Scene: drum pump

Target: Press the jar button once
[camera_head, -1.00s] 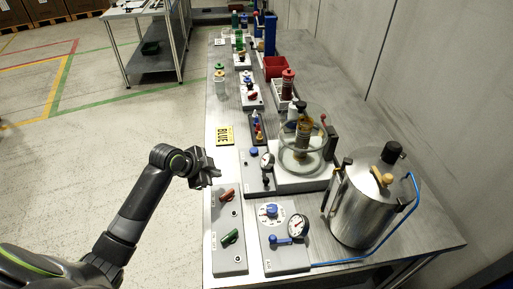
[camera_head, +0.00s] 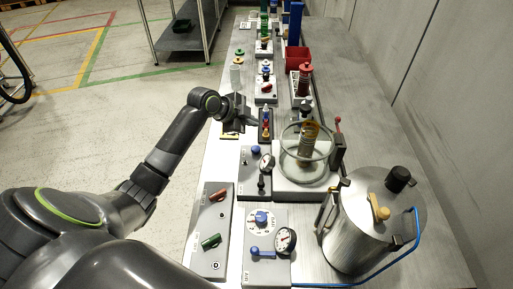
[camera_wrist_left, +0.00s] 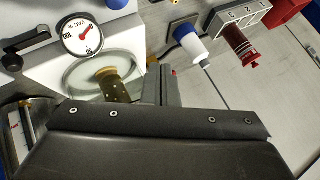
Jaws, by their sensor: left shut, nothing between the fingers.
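The jar station has a clear glass jar (camera_head: 292,158) with an amber cylinder inside. Beside it is a grey panel (camera_head: 248,184) with a blue button (camera_head: 256,149), a round gauge (camera_head: 267,162) and a black lever. In the left wrist view the blue button (camera_wrist_left: 117,4) is cut by the top edge, with the gauge (camera_wrist_left: 83,38) below it. My left gripper (camera_head: 252,122) is shut and empty, above the table just beyond the blue button and apart from it. Its fingers also show in the left wrist view (camera_wrist_left: 161,86). My right gripper is not in view.
A steel vessel (camera_head: 352,240) with a blue hose stands front right. Two more panels with a red handle (camera_head: 218,195), a green handle and a dial (camera_head: 260,221) lie in front. A red bin (camera_head: 299,58) and small stations stand further back.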

